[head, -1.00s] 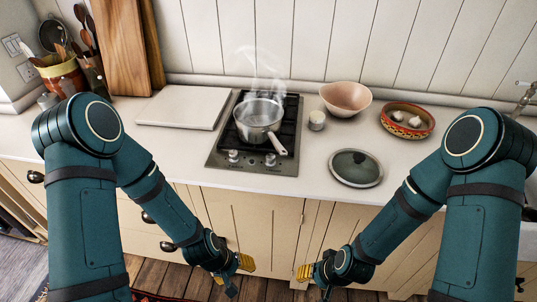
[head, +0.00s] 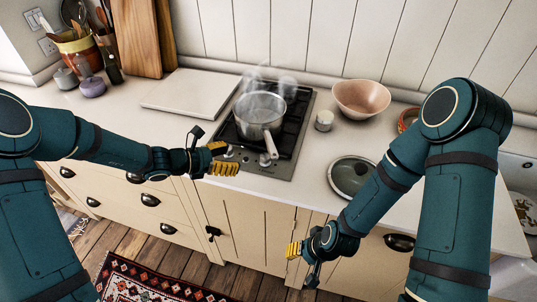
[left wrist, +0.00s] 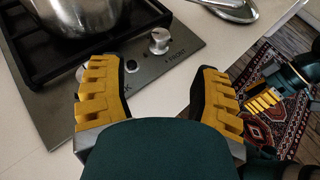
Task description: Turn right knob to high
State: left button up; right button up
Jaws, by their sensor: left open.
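The steel hob panel (head: 262,168) carries two knobs at its front. The right knob (left wrist: 159,40), by a label reading FRONT, shows clear in the left wrist view; it also shows in the head view (head: 264,160). The left knob is mostly hidden behind a finger in the left wrist view. My left gripper (head: 229,159) is open and empty at the hob's front left corner; its yellow fingers (left wrist: 153,75) are apart, short of the right knob. My right gripper (head: 300,258) hangs low before the cabinets; its finger gap is unclear.
A steaming saucepan (head: 258,118) stands on the hob, its handle (head: 270,147) pointing forward above the knobs. A lid (head: 352,176) lies to the right. A pink bowl (head: 361,98) and small jar (head: 324,121) stand behind it. A white board (head: 190,92) lies left.

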aim_at(265, 156)
pick_arm(q)
jog(key=b+x, duration=0.1)
jog(key=x, duration=1.1)
jog(key=shift+d+f, duration=0.2)
grip_shut()
